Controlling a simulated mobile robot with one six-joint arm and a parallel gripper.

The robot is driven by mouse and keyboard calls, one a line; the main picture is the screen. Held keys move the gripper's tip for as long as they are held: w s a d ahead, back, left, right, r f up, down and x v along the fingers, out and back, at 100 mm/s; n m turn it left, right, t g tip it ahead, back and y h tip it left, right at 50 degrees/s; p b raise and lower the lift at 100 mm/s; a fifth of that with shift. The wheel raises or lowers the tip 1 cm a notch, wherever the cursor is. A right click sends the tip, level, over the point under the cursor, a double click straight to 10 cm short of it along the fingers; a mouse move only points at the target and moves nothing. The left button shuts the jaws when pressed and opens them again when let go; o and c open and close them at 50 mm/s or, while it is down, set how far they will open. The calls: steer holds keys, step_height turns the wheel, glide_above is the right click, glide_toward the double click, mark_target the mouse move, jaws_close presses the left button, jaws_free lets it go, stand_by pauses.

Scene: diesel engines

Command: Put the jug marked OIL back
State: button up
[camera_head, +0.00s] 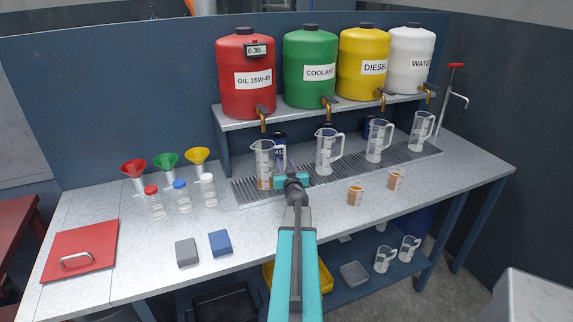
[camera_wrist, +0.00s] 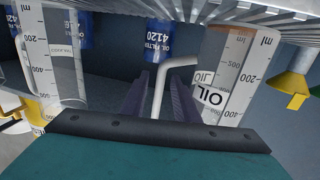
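The jug marked OIL (camera_head: 262,160) is clear, stands upright on the drip grate below the oil tap, and has brown liquid at its bottom. In the wrist view, which looks upside down, the OIL jug (camera_wrist: 228,75) is at the right with its label and ml scale showing. My gripper (camera_head: 291,181) is beside it, on its handle side. In the wrist view, the white handle (camera_wrist: 158,88) passes between the two dark fingers of my gripper (camera_wrist: 159,90). The fingers are apart, with a gap showing around the handle.
Another clear jug (camera_head: 327,152) stands just right on the drip grate (camera_head: 345,170), with more jugs beyond. A dark blue oil filter (camera_head: 280,141) is behind the OIL jug. The red oil drum (camera_head: 246,97) and brass tap (camera_head: 262,113) are above. Two small amber cups (camera_head: 356,194) (camera_head: 396,180) stand in front.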

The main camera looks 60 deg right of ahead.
steer(key=p+v, duration=0.2)
steer(key=v, duration=0.9)
steer(key=shift+s+a+p, duration=0.25)
steer(key=shift+a+p, duration=0.05)
steer(key=shift+p, duration=0.05)
stand_by(1.2)
steer(key=shift+f, duration=0.15)
